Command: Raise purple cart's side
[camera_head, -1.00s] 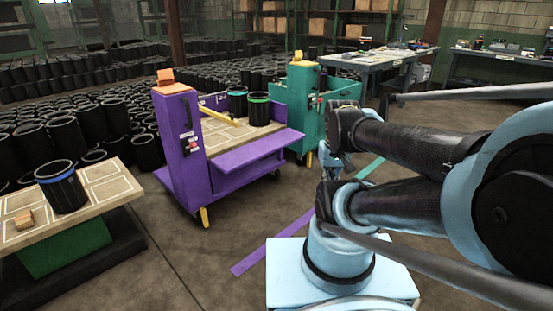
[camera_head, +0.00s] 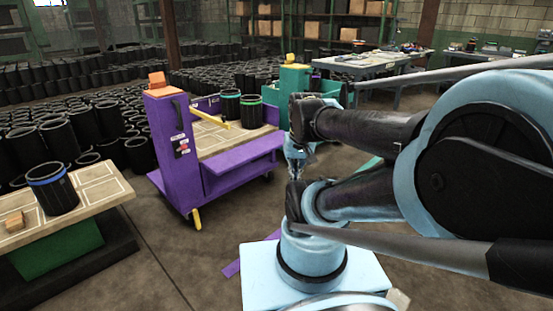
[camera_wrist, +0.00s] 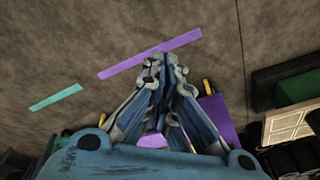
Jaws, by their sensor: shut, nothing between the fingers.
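The purple cart (camera_head: 171,150) stands left of centre in the head view. Its long purple side (camera_head: 240,158) is folded down and juts out at the cart's right, below the tan deck (camera_head: 210,138). Two black sleeves with coloured rims (camera_head: 240,107) and a yellow bar (camera_head: 211,118) are on the deck. My gripper (camera_head: 296,172) is just right of the lowered side in the picture, apart from it. In the wrist view, my gripper's fingertips (camera_wrist: 160,60) are together and empty above the floor. A purple part, likely the cart (camera_wrist: 218,116), shows at right there.
A teal cart (camera_head: 295,84) stands behind the purple one. A table with a blue-rimmed sleeve (camera_head: 52,188) and wooden block (camera_head: 14,221) is at left. Purple tape (camera_wrist: 150,53) and teal tape (camera_wrist: 56,97) mark clear floor. Workbenches (camera_head: 372,62) stand at the back.

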